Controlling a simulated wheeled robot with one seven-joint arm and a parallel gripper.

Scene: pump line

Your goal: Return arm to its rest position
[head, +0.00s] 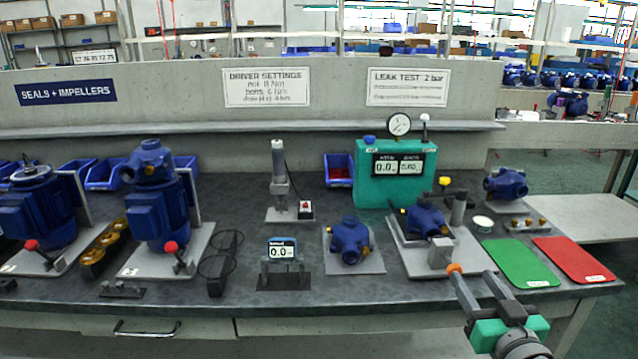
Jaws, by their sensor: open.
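My gripper (474,284) is in the head view at the lower right, in front of the bench's front edge. Its two grey fingers are apart and point up and left, with nothing seen between them. An orange tip (454,268) shows at the left finger's end, near the clamp fixture; I cannot tell whether it belongs to the finger or the fixture. A blue pump part (426,219) sits in the clamp fixture (452,262) just behind my gripper. Another blue pump part (350,240) sits on a grey plate to the left.
A green mat (521,264) and a red mat (575,260) lie right of my gripper. The teal leak tester (396,175) stands behind the fixture. A small display (283,252) and blue motors (160,208) stand farther left. The space in front of the bench looks clear.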

